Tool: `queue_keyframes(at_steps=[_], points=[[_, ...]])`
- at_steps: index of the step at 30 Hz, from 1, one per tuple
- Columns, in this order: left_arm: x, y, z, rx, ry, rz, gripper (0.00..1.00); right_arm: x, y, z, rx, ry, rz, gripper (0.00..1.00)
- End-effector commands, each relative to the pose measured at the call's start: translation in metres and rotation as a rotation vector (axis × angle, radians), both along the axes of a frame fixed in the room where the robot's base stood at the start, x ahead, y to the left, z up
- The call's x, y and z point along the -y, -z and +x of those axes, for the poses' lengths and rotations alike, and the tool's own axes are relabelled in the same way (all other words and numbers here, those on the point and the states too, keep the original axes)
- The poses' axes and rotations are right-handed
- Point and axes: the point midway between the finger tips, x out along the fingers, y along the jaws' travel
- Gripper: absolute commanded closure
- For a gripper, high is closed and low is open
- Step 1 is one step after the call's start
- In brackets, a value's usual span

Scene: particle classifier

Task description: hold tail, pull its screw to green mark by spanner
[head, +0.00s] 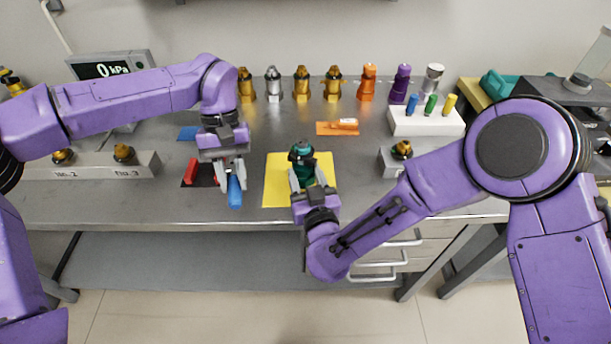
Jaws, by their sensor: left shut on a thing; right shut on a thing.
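A dark teal, bottle-shaped piece (303,154), which looks like the tail, stands upright on a yellow mat (277,190). My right gripper (305,178) is shut on it from the front, with a finger on either side. My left gripper (231,172) is shut on a blue tool handle (235,192) above the table's front part, left of the yellow mat. Whether the blue tool is the spanner I cannot tell, as its head is hidden. The screw and any green mark are too small or hidden to make out.
A red piece (191,171) lies on a dark mat near my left gripper. Several bottle-shaped pieces, such as a purple one (400,85), stand along the back. A white block (427,122) holds coloured pegs. An orange mat (337,129) lies behind the yellow one.

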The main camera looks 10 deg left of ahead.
Motion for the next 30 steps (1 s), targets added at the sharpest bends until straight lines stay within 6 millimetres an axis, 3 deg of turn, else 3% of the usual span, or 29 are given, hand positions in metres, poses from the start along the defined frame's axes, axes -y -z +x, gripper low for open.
queue_keyframes(at_steps=[16, 19, 23, 30], points=[[0.001, -0.001, 0.0, 0.0, 0.0, -0.001, 1.0, 0.0, 0.0, 0.0, 0.0, 0.0, 0.0, 1.0], [0.01, -0.006, 0.001, 0.001, -0.014, 0.0, 1.0, 0.0, 0.0, 0.0, 0.0, 0.0, 0.0, 1.0], [0.049, -0.027, 0.002, 0.003, -0.076, 0.001, 1.0, 0.0, 0.0, 0.0, 0.0, -0.001, 0.0, 1.0], [0.147, -0.074, -0.016, 0.001, -0.243, 0.0, 1.0, 0.0, 0.0, 0.0, 0.0, 0.0, 0.0, 1.0]])
